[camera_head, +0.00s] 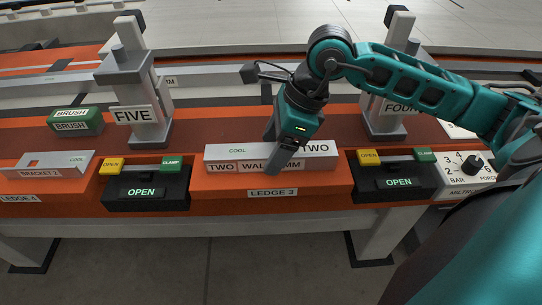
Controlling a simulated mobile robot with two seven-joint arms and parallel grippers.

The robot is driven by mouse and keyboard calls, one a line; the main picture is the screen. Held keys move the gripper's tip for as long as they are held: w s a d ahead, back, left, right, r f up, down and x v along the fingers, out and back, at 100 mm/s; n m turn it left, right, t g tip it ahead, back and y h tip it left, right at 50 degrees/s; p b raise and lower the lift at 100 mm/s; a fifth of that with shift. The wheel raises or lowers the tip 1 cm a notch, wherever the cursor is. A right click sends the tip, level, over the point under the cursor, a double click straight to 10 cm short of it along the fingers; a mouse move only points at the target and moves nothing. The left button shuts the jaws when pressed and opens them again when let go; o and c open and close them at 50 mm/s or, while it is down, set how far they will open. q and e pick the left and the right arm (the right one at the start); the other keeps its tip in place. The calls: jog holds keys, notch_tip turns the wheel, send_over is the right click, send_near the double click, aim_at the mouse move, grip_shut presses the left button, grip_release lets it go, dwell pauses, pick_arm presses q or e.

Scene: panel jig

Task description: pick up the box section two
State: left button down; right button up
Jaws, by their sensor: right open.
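The box section two (222,153) is a long light-grey bar with the labels TWO and COOL and a partly covered WALL label. It lies along the orange ledge 3 (325,185) in the middle of the view. My right gripper (274,152) reaches down over the middle of the bar and is open. One finger hangs in front of the bar's near face and covers part of its label. The other finger is hidden, and I cannot tell whether either touches the bar. My left gripper is not in view.
Clamp post FIVE (135,88) stands behind left, another post (388,122) behind right. Control boxes reading OPEN flank the ledge, left (148,190) and right (396,180). A green brush block (75,122) and bracket (45,164) lie left. A dial panel (465,168) is right.

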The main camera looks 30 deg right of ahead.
jog(key=c, duration=1.3)
grip_shut()
